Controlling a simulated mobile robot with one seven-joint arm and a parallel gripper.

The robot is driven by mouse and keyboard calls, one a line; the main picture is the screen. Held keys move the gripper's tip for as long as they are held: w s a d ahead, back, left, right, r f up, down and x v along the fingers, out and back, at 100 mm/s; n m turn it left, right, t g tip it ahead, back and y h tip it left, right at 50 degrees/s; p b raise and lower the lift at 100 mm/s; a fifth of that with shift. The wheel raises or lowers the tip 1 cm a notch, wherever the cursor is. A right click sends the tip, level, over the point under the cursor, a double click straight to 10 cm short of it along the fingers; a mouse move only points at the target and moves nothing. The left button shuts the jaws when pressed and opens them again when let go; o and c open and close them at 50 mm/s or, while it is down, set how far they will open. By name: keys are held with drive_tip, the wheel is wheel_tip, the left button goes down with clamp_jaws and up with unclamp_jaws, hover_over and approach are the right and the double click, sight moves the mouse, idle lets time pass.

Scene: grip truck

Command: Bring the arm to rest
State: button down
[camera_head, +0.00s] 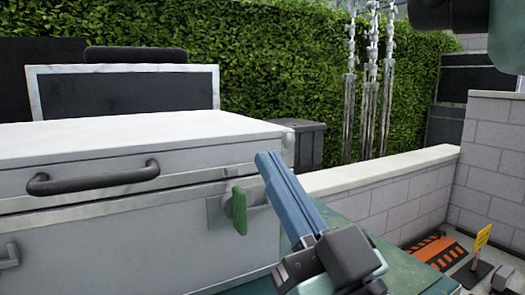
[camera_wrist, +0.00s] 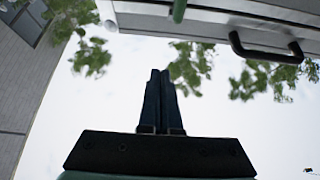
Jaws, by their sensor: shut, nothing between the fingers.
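My gripper (camera_head: 268,162) is shut and empty, its blue fingers together and pointing up and to the left in the head view. It is just right of the grey case's green latch (camera_head: 240,210), with a small gap between them in the picture. In the wrist view the closed fingers of my gripper (camera_wrist: 159,74) point up against the sky. The case's edge and dark handle (camera_wrist: 265,50) show at the top right there. My arm below the wrist is mostly out of view.
The large grey case (camera_head: 130,240) with a dark handle fills the left. A low block wall (camera_head: 390,200) runs behind my gripper. Metal stands (camera_head: 370,80) and a hedge (camera_head: 240,50) are behind. An orange-black ramp (camera_head: 435,250) and a yellow sign (camera_head: 483,238) are at lower right.

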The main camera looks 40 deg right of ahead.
drive_tip(key=shift+s+a+f, duration=0.1)
drive_tip(key=shift+s+f, duration=0.1)
drive_tip(key=shift+s, duration=0.1)
